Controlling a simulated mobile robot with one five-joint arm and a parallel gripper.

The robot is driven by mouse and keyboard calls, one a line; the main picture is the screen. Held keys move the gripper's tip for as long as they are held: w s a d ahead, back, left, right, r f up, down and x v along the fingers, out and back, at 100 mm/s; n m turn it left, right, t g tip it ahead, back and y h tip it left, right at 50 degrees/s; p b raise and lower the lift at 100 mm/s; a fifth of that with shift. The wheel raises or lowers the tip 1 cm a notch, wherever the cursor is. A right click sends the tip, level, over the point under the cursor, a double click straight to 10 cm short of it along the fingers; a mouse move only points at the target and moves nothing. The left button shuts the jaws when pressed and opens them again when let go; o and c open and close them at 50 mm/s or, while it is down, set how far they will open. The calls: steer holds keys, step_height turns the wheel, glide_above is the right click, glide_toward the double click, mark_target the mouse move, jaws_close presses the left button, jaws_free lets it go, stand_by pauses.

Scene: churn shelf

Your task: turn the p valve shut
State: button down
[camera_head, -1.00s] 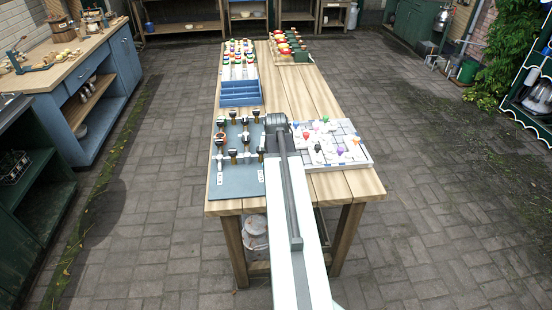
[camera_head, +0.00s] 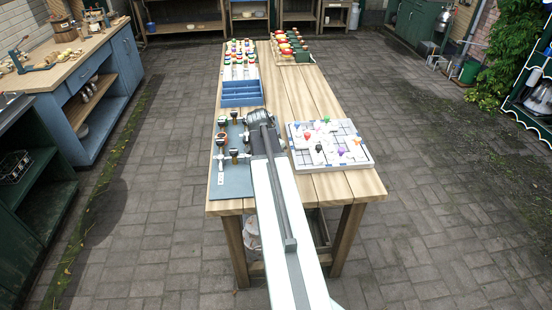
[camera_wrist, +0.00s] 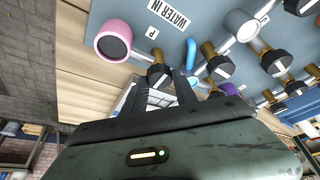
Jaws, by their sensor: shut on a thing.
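The grey valve board (camera_head: 230,188) lies on the near left part of the wooden table, with several black-handled valves on it. In the wrist view, a label reading P (camera_wrist: 152,33) is on the board (camera_wrist: 100,10). The p valve (camera_wrist: 158,72) is beside it, with a brass stem and a black handle marked in white. My gripper (camera_wrist: 160,82) is shut on that handle, its two dark fingers to either side. In the head view, my arm hides the p valve and the fingers.
Other valves (camera_wrist: 222,68) stand near on the right. A white tray of small coloured pieces (camera_head: 340,163) lies right of my arm. A blue crate (camera_head: 240,97) is beyond the board.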

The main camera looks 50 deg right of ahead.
steer(key=shift+w+a, duration=0.1)
stand_by(0.3)
steer(key=c, duration=1)
jaws_free()
steer(key=p+v, duration=0.7)
steer(key=shift+r, duration=0.35)
steer(key=shift+a, duration=0.1)
